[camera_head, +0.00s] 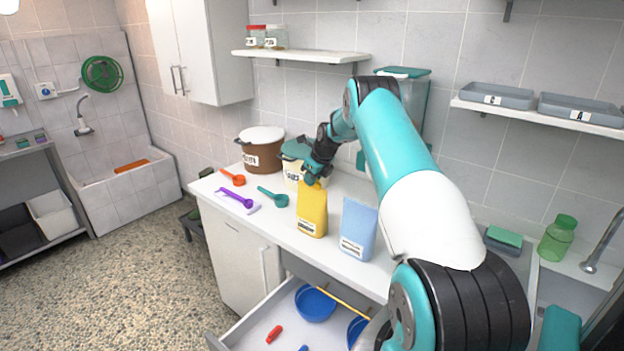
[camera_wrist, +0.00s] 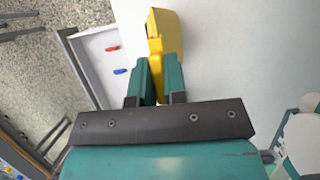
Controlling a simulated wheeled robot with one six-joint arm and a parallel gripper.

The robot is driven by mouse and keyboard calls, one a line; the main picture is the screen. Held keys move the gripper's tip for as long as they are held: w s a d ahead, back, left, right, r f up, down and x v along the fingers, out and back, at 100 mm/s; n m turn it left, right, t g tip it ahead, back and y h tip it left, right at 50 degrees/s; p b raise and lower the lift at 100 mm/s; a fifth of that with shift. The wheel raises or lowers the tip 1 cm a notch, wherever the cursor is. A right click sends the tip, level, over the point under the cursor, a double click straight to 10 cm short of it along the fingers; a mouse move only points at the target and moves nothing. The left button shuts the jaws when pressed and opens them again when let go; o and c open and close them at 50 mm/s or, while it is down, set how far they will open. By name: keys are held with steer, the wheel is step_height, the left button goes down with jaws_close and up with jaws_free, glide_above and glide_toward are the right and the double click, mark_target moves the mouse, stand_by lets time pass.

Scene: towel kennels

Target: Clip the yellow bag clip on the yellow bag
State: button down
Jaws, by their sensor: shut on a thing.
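The yellow bag (camera_head: 312,212) stands upright on the white counter, with a label low on its front. My gripper (camera_head: 311,178) is at the bag's top edge, pointing down. In the wrist view, my gripper's teal fingers (camera_wrist: 159,82) are shut on a narrow yellow piece, the yellow bag clip (camera_wrist: 155,48). The clip overlaps the top of the yellow bag (camera_wrist: 169,22) in that view. The fingers hide part of the clip, and I cannot tell whether it grips the bag's edge.
A light blue bag (camera_head: 358,230) stands close to the right. Orange (camera_head: 233,177), purple (camera_head: 235,198) and teal scoops (camera_head: 272,196) lie left. A lidded tub (camera_head: 292,168) is behind. Below, an open drawer (camera_head: 250,320) holds blue bowls (camera_head: 315,304) and a red clip (camera_head: 274,334).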

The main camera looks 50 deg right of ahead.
steer(key=shift+f, duration=0.45)
stand_by(0.9)
steer(key=c, duration=0.6)
jaws_free()
steer(key=shift+r+p, duration=1.6)
steer(key=shift+r, duration=0.95)
